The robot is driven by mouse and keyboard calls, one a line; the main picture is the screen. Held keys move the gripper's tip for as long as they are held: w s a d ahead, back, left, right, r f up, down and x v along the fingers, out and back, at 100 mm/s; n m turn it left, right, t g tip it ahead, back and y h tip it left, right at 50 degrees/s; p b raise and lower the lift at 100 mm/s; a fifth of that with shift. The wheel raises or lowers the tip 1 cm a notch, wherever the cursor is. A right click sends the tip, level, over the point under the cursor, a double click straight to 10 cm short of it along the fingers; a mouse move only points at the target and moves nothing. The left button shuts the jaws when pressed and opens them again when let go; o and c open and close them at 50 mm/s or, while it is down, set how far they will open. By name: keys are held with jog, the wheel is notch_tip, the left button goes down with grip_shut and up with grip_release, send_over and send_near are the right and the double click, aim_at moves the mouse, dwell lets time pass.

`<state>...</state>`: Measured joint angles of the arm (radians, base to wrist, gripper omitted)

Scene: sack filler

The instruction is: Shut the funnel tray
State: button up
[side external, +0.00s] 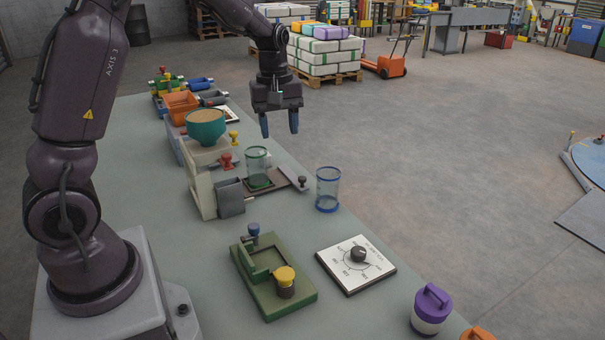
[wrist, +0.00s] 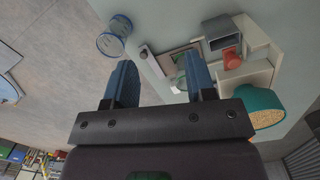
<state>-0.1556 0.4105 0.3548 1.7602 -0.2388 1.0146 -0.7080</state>
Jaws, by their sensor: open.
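The sack filler has a beige frame (side external: 204,190) and a teal funnel (side external: 206,133) filled with grain on top. A grey open box (side external: 230,198), which may be the funnel tray, sticks out from the frame's front; it also shows in the wrist view (wrist: 222,32). A red knob (side external: 226,161) sits on the frame above it. A flat brown slide with a grey end (side external: 292,177) lies beside the filler, with a green-rimmed clear cup (side external: 258,165) on it. My gripper (side external: 279,124) is open and empty, raised above and beyond the filler, apart from everything. It shows in the wrist view (wrist: 162,75).
A blue-rimmed clear cup (side external: 327,189) stands right of the slide. A green fixture (side external: 272,276), a dial plate (side external: 356,264) and a purple-lidded jar (side external: 431,309) are nearer the camera. Coloured bins (side external: 180,106) crowd the far end. The bench between filler and green fixture is clear.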

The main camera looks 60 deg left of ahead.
jog(key=w+a+f+n+g, duration=0.1)
jog(key=w+a+f+n, duration=0.75)
jog(key=n, duration=1.45)
send_over(303, 177)
jog(key=shift+t+y, duration=0.4)
notch_tip(303, 177, down, 12)
jog(key=shift+f, duration=0.1)
jog(key=shift+s, duration=0.1)
grip_shut()
